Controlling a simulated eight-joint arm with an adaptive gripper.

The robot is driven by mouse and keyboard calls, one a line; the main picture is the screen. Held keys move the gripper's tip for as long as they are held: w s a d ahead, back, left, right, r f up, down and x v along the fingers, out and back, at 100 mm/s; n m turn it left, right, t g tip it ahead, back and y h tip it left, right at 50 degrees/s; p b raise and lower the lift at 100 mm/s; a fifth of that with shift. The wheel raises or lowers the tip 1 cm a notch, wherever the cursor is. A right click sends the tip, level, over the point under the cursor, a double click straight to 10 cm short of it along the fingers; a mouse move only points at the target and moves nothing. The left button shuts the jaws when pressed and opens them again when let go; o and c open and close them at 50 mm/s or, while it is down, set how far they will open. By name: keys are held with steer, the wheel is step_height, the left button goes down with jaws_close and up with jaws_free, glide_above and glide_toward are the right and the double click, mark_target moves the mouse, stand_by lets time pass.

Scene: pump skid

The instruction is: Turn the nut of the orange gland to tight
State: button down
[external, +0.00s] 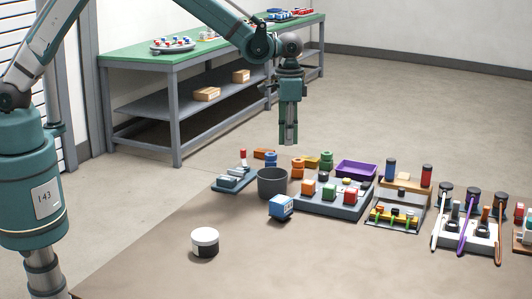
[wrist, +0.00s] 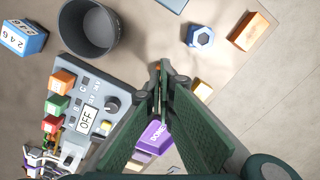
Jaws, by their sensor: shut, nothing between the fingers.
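The orange gland (external: 298,168) stands upright on the bench, behind the grey switch panel, between a blue gland (external: 270,160) and an olive-green gland (external: 326,159). My gripper (external: 289,142) points straight down, shut and empty, above the orange gland and clear of it. In the wrist view my gripper's fingertips (wrist: 165,76) meet and cover most of the orange gland; only a sliver of orange shows beside them. The blue gland (wrist: 200,36) shows there with its hex nut. The orange gland's nut and any marking on it cannot be made out.
A dark grey bin (external: 272,183), the switch panel (external: 334,201) and a purple tray (external: 356,170) crowd around the glands. An orange block (wrist: 248,30) and a yellow block (wrist: 202,90) lie nearby.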

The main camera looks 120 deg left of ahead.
mark_target(298, 163)
steer(key=shift+w+d+r+p, duration=0.2)
steer(key=shift+r+p, duration=0.25)
steer(key=shift+p, duration=0.65)
steer(key=shift+d+p, duration=0.1)
steer(key=shift+p, duration=0.4)
steer(key=shift+f, duration=0.25)
step_height(298, 163, down, 6)
steer(key=b, duration=0.3)
steer(key=shift+f, duration=0.25)
steer(key=shift+f, duration=0.2)
steer(key=shift+s+a+b, duration=0.6)
steer(key=shift+a+b, duration=0.1)
steer(key=shift+b, duration=0.45)
steer(key=shift+s+a+r+b, duration=0.15)
steer(key=shift+a+b, duration=0.45)
steer(key=shift+a, duration=0.1)
stand_by(0.3)
